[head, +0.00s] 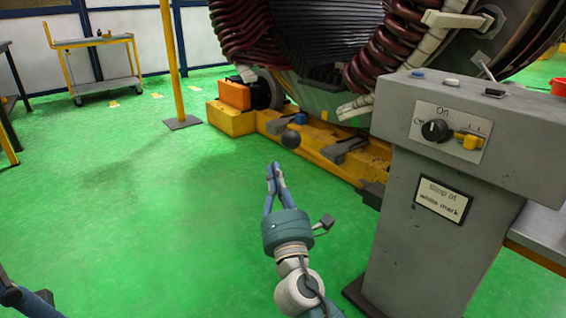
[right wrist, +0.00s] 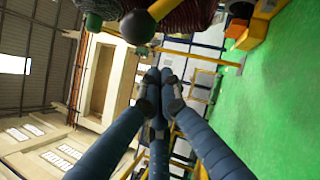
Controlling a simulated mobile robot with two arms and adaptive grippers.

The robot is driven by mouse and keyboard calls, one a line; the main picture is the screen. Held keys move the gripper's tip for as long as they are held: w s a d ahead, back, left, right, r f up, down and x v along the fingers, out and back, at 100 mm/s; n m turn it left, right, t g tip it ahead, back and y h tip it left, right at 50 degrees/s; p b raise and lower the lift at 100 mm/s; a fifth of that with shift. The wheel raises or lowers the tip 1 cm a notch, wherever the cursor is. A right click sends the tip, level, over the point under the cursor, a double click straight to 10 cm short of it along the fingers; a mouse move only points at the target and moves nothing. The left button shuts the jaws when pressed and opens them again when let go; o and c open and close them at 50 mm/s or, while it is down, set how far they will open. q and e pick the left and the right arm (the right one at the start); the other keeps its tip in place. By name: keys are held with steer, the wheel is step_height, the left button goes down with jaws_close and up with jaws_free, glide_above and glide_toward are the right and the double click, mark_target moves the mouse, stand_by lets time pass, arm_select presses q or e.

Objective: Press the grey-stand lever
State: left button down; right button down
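The grey stand (head: 455,165) is at the right of the head view. The right gripper's fingers (right wrist: 160,75) are together and empty. Part of my left gripper (head: 28,297) shows at the lower left corner; its fingertips are unclear.
The large stator (head: 320,40) with dark red coils sits behind the stand on a yellow base (head: 235,118). A yellow post (head: 172,60) and a trolley (head: 100,82) stand at the back left. The green floor (head: 130,190) is open on the left.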

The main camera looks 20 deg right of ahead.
steer(key=shift+w+d+r, duration=0.3)
steer(key=shift+d+r, duration=0.25)
steer(key=shift+d, duration=0.05)
steer(key=shift+w+d+r, duration=0.3)
steer(key=shift+d+r, duration=0.2)
steer(key=shift+d, duration=0.1)
steer(key=shift+r, duration=0.1)
